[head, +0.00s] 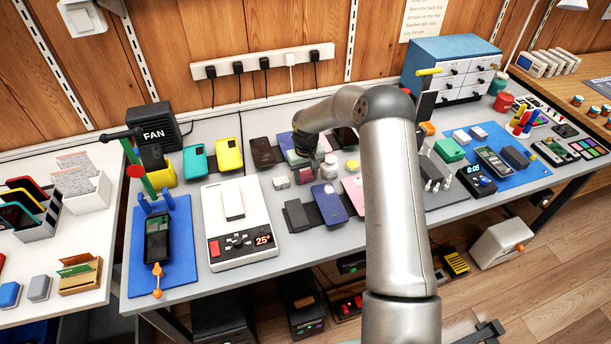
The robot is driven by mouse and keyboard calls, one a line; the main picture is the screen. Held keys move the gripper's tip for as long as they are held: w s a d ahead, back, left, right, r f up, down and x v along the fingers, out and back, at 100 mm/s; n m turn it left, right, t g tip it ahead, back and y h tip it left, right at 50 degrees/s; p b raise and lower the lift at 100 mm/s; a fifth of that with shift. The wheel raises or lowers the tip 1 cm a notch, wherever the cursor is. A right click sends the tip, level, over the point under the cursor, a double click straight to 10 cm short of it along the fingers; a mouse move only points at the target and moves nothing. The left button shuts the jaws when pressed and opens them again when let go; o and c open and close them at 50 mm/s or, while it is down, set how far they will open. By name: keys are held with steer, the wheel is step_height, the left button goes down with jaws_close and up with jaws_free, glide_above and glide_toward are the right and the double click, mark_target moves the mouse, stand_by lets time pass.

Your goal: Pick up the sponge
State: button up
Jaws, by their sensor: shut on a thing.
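My gripper (306,146) is low over the back middle of the grey workbench, among the phones. It is small in the head view, and its wrist partly covers the fingers. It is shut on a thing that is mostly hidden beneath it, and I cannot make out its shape. I cannot clearly pick out the sponge anywhere in view. A teal-green patch (297,158) shows just below and beside my gripper, but I cannot tell what it is.
Phones lie close around my gripper, among them a dark blue one (329,203) and a brown one (263,152). A white hot plate (240,255) stands to the left. A black fan (157,127) and a blue-topped drawer cabinet (450,52) stand at the back.

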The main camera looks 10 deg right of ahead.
steer(key=shift+r, duration=0.6)
steer(key=s+a+r+b, duration=0.4)
steer(key=s+a+r, duration=0.3)
steer(key=s+r, duration=0.4)
steer(key=shift+s+a+r, duration=0.35)
steer(key=shift+a, duration=0.05)
